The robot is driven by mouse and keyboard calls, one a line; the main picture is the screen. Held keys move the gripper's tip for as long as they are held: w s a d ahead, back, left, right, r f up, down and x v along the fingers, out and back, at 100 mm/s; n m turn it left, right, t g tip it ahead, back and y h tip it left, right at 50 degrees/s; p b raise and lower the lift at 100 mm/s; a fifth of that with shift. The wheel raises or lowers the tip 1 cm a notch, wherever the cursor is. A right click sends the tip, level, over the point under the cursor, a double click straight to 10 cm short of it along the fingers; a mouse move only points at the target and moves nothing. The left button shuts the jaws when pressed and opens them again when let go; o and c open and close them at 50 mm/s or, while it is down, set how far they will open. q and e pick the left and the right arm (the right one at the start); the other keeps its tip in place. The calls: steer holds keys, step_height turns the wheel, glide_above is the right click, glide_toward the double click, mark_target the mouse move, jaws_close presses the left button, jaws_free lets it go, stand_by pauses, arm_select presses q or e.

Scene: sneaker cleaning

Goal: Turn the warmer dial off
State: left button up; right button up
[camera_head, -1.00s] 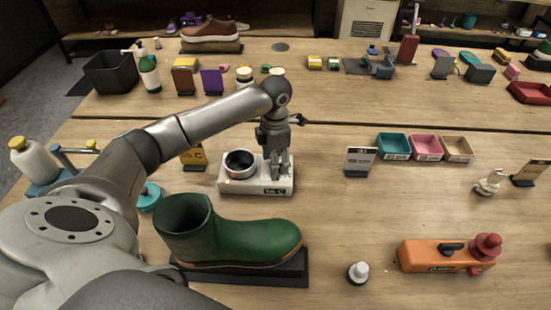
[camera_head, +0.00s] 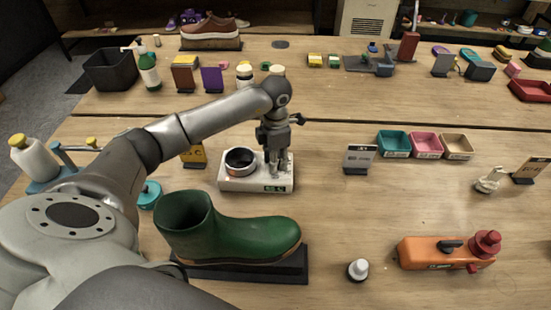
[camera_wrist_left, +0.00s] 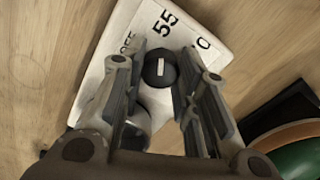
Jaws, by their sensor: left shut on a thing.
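The warmer (camera_head: 230,186) is a white box on the table with a dark round pot (camera_head: 240,161) on its left and a small green display (camera_head: 274,189) at its front right. My left gripper (camera_head: 278,168) points down at the warmer's right part. In the left wrist view, the black round dial (camera_wrist_left: 160,68) with a short white mark sits between the fingertips of my left gripper (camera_wrist_left: 163,62), which is shut on it. Printed "OFF" and "55" marks show near the dial. The fingers hide the dial in the head view. My right gripper is not in view.
A green boot (camera_head: 235,235) stands on a black stand in front of the warmer. An orange device with a red knob (camera_head: 435,254) and a white-topped bottle (camera_head: 358,268) are at right.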

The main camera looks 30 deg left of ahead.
arm_select(q)
steer(key=n+b, duration=0.1)
steer(key=n, duration=0.4)
steer(key=shift+n, duration=0.4)
steer(key=n+b, duration=0.1)
steer(key=n, duration=0.4)
steer(key=shift+r+n, duration=0.1)
steer(key=shift+n, duration=0.3)
steer(key=o, duration=1)
step_height(320, 180, up, 12)
steer(key=shift+f, duration=0.1)
